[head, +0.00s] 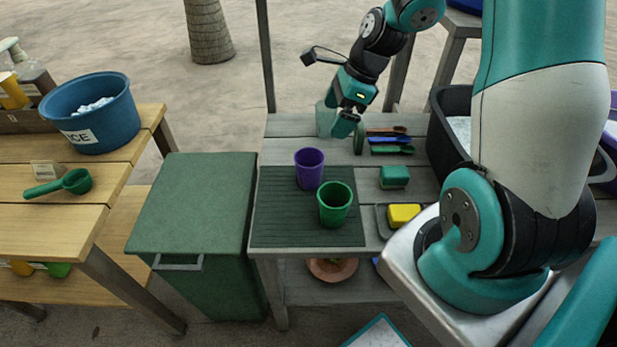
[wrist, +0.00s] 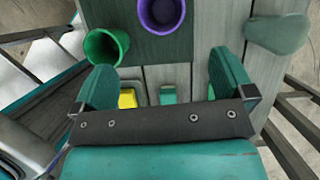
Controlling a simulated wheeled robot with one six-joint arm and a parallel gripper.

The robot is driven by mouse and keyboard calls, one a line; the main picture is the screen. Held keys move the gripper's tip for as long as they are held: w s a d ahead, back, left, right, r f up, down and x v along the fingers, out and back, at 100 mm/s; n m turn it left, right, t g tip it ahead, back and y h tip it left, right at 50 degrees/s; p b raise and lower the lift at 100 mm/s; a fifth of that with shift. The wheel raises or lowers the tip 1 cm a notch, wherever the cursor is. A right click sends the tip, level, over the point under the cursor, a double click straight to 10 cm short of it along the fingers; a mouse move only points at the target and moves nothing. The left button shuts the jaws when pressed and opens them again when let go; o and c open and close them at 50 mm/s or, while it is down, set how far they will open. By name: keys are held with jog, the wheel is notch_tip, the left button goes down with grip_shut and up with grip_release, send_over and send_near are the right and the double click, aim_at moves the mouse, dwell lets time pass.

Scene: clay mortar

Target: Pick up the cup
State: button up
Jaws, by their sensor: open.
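Several cups stand on the grey slatted table. A purple cup (head: 309,168) and a green cup (head: 335,203) are upright on the dark ribbed mat (head: 280,233). A pale grey-green cup (head: 325,118) is near the far edge, partly hidden by my gripper. My gripper (head: 350,132) is open and points down over the far part of the table. In the wrist view, my gripper (wrist: 163,75) has nothing between its fingers. The purple cup (wrist: 162,14) is ahead, the green cup (wrist: 106,46) ahead left, and the pale cup (wrist: 277,34) to the right.
Brushes (head: 391,150), a green block (head: 394,177) and a yellow sponge (head: 404,214) lie right of the mat. A black tub (head: 452,150) stands at the right. A green lidded bin (head: 196,203) and a wooden table with a blue ice bucket (head: 91,110) are left.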

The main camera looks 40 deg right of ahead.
send_near(306, 164)
jog(key=s+a+f, duration=0.1)
jog(key=s+a, duration=0.1)
jog(key=a, duration=0.1)
jog(key=shift+w+x, duration=0.15)
jog(key=shift+x, duration=1.35)
jog(key=shift+w+x, duration=0.1)
jog(key=shift+x, duration=1.4)
jog(key=shift+d, duration=0.15)
jog(key=c, duration=1)
